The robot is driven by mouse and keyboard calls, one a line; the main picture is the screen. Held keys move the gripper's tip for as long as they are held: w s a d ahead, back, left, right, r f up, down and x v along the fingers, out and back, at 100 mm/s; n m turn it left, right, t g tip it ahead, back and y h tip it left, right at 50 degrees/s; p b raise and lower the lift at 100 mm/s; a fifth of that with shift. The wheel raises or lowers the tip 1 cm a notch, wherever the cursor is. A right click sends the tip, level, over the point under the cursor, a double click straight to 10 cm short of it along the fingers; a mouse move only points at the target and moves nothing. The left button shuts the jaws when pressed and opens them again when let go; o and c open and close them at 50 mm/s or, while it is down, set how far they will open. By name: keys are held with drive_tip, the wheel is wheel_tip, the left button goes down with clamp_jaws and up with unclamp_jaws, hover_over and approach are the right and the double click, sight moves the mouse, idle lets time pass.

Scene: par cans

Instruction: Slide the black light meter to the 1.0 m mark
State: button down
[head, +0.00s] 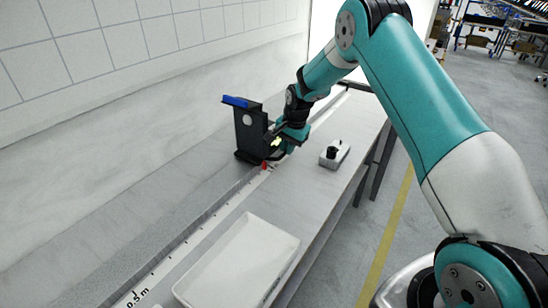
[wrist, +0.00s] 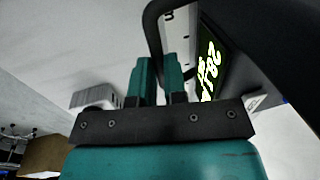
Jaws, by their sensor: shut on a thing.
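The black light meter (head: 246,138) stands upright on the bench beside the wall, with a blue top edge and a pale round disc. A small red pointer (head: 264,165) shows at its foot, beside the white scale strip (head: 206,228). My gripper (head: 281,138) is at the meter's right side. In the wrist view, my teal fingers (wrist: 157,80) are shut on the meter's black handle (wrist: 153,30). The meter's lit display (wrist: 209,62) shows green-yellow digits, tilted. The 0.5 m mark (head: 137,297) is readable near the front; I cannot read a 1.0 m mark.
A white tray (head: 207,286) lies on the near bench, right of the scale. A small grey box with a black knob (head: 334,153) stands right of my gripper, near the bench's edge. A tiled wall (head: 120,45) bounds the left. The strip between meter and 0.5 m looks clear.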

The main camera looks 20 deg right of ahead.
drive_tip(key=shift+w+d, duration=0.45)
drive_tip(key=shift+d, duration=0.25)
drive_tip(key=shift+w+d, duration=0.45)
drive_tip(key=shift+d, duration=0.25)
drive_tip(key=c, duration=1.2)
unclamp_jaws()
drive_tip(key=shift+o, duration=0.2)
wheel_tip(320, 180, up, 17)
drive_tip(key=s+d+b, duration=0.1)
drive_tip(key=s, duration=0.1)
drive_tip(key=shift+s+d, duration=0.35)
drive_tip(key=shift+d, duration=0.05)
